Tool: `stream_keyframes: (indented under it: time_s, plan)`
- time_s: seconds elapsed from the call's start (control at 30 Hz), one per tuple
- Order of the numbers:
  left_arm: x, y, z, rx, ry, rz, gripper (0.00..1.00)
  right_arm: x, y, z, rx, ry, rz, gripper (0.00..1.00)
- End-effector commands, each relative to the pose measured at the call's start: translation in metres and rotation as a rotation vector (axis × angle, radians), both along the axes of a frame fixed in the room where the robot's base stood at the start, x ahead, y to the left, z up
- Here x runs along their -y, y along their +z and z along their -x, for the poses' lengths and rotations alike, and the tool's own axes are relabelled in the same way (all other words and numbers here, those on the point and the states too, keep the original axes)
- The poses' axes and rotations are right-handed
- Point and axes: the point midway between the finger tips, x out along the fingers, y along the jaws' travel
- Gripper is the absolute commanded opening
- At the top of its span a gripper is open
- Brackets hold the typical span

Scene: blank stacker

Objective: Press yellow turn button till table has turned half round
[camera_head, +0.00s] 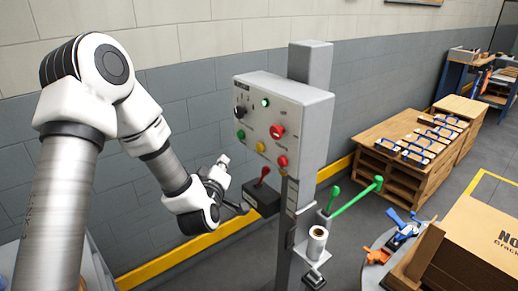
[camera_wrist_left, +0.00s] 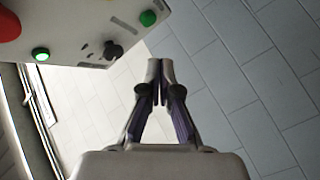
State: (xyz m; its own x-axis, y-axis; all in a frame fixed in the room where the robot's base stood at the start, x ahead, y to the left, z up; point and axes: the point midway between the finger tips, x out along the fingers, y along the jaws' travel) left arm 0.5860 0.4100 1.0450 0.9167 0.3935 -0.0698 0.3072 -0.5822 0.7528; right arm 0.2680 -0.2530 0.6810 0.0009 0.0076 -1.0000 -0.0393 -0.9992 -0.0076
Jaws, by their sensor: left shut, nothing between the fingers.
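The yellow button (camera_head: 260,147) sits low on the grey control panel (camera_head: 296,108), between a green button (camera_head: 241,134) and a red one (camera_head: 282,161). My left gripper (camera_head: 241,208) is below the panel and left of the red-lever box, shut and empty, apart from the yellow button. In the left wrist view the closed fingers (camera_wrist_left: 160,68) point past the panel's edge (camera_wrist_left: 75,45). The yellow button does not show there. Part of a table (camera_head: 377,268) shows at the lower right; its turn cannot be told.
A box with a red lever (camera_head: 262,198) is close right of my left gripper. Wooden benches (camera_head: 408,150) and a cardboard box (camera_head: 485,235) are at the right.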

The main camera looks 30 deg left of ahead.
Motion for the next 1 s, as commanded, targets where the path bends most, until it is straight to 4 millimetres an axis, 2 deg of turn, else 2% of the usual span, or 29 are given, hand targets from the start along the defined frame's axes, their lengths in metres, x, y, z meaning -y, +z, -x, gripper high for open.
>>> stream_keyframes:
  time_s: [0.17,0.63,0.8,1.0]
  plan:
    - [0.005,0.0,-0.013,-0.001,-0.002,-0.005,0.0,0.0,-0.001,0.0,0.0,0.0,0.0,0.0]
    - [0.03,-0.001,-0.072,0.001,-0.001,-0.002,0.0,0.0,-0.003,0.0,0.0,0.0,0.0,0.0]
    - [0.033,-0.001,-0.08,-0.001,-0.001,-0.001,0.0,0.0,-0.004,0.0,0.0,0.0,0.0,0.0]
    - [0.034,0.0,-0.08,-0.001,0.0,0.001,0.0,0.0,-0.004,0.0,0.0,0.0,0.0,0.0]
